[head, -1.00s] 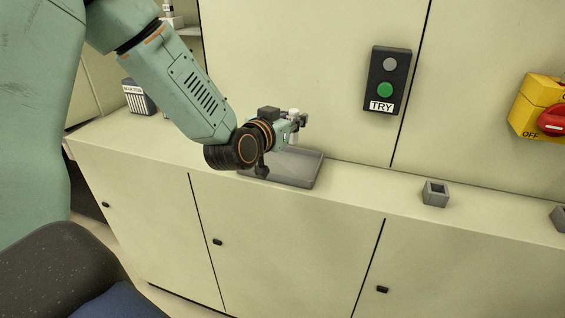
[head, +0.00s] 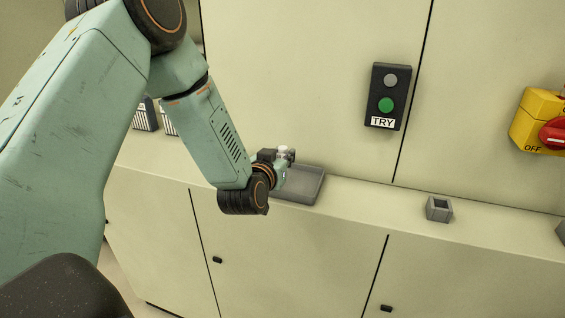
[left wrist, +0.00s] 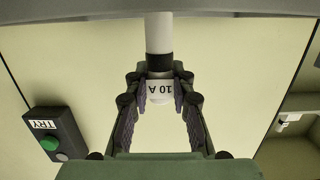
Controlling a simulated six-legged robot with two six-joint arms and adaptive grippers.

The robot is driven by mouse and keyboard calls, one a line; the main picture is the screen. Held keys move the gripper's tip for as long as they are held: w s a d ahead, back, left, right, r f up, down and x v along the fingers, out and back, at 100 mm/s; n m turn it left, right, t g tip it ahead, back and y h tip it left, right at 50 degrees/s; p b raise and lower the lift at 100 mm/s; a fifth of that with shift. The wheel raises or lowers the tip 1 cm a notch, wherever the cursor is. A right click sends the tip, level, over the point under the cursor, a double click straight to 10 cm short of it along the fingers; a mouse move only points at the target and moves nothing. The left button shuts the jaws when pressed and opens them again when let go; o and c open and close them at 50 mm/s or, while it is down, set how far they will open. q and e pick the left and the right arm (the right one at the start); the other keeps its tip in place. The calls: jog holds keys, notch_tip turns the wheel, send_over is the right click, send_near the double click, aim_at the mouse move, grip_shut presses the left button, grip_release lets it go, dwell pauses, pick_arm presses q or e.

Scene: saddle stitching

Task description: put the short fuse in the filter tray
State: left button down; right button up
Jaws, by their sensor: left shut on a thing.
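My left gripper (head: 288,158) is over the far left part of the grey filter tray (head: 310,190), which stands on the counter ledge. It is shut on a white fuse (left wrist: 159,35) with a black band and a "10 A" label, seen between the fingers in the left wrist view (left wrist: 160,82). The fuse's white top shows small in the head view (head: 283,149). My right gripper is not in view.
A small grey square holder (head: 439,208) stands on the ledge to the right. A TRY button box (head: 388,95) and a yellow switch box with red knob (head: 540,120) are on the wall. Labelled containers (head: 147,115) stand at the left. The ledge between tray and holder is clear.

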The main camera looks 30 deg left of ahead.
pick_arm(q)
jog(key=shift+f, duration=0.75)
jog(key=shift+w+a+f, duration=0.1)
jog(key=shift+w+a, duration=0.05)
jog(key=shift+a, duration=0.05)
jog(key=shift+d+f, duration=0.1)
jog(key=shift+d, duration=0.05)
jog(key=c, duration=1.5)
grip_release()
jog(key=shift+s, duration=0.2)
jog(key=o, duration=0.4)
jog(key=shift+w, duration=0.15)
jog(key=shift+c, duration=0.2)
